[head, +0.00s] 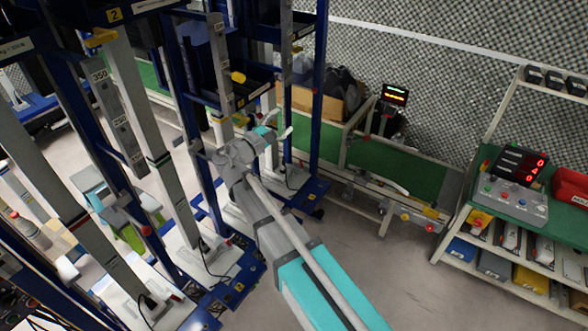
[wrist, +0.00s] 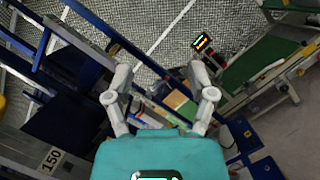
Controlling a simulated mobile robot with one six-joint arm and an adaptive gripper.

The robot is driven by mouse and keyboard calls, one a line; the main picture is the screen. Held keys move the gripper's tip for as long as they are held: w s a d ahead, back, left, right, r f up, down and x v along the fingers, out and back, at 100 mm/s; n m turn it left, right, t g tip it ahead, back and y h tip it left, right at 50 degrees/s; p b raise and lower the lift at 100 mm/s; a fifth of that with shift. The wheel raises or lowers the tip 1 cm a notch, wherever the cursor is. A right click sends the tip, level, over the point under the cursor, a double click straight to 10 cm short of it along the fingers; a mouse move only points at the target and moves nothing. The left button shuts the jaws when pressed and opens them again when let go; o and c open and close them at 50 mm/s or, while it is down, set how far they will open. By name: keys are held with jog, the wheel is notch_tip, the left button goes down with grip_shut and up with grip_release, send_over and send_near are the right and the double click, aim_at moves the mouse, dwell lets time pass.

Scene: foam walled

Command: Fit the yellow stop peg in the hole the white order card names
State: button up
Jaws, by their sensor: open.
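My gripper (head: 279,128) is near the middle of the head view, beside the grey numbered posts. In the wrist view my gripper (wrist: 160,82) has its two fingers wide apart, with nothing held between them. A small yellow peg-like piece (head: 238,77) shows at a grey post (head: 222,60), up and left of my gripper. Another yellow piece (head: 100,37) is at the upper left by a second post (head: 112,115) marked 350. I cannot tell which is the stop peg. I cannot make out the order card or its writing.
Blue racks (head: 320,80) with posts crowd the left and centre. Behind my gripper are a green conveyor (head: 400,168) and a lit display (head: 395,94). A shelf bench (head: 535,205) with bins stands right. The grey floor (head: 370,265) between is clear.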

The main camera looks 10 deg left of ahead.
jog(key=d+f+n+g+h+b, duration=0.1)
jog(key=d+f+n+g+b, duration=0.1)
jog(key=f+b, duration=0.3)
jog(key=d+f+n+g+h+b, duration=0.1)
jog(key=f+n+g+b, duration=0.1)
jog(key=f+n+b, duration=0.3)
notch_tip(320, 180, down, 4)
jog(key=shift+s+d+f+b, duration=0.2)
jog(key=shift+s+d+b, duration=0.1)
jog(key=shift+d, duration=0.05)
dwell(0.9)
jog(key=s+d+f+m+g+y, duration=0.15)
jog(key=d+f+m+g, duration=0.35)
jog(key=d, duration=0.5)
jog(key=s+d+f+m+g+y, duration=0.1)
jog(key=d+f+m+g+y, duration=0.15)
jog(key=d+f+m, duration=0.55)
jog(key=s+d+f+m+g+y, duration=0.5)
jog(key=s+d+m+y, duration=0.4)
jog(key=s+d+m, duration=0.2)
jog(key=d+m, duration=0.1)
jog(key=m, duration=0.1)
jog(key=shift+s+d+f+m, duration=0.2)
jog(key=shift+s+f+m, duration=0.1)
jog(key=shift+s+f, duration=0.05)
jog(key=shift+c, duration=0.3)
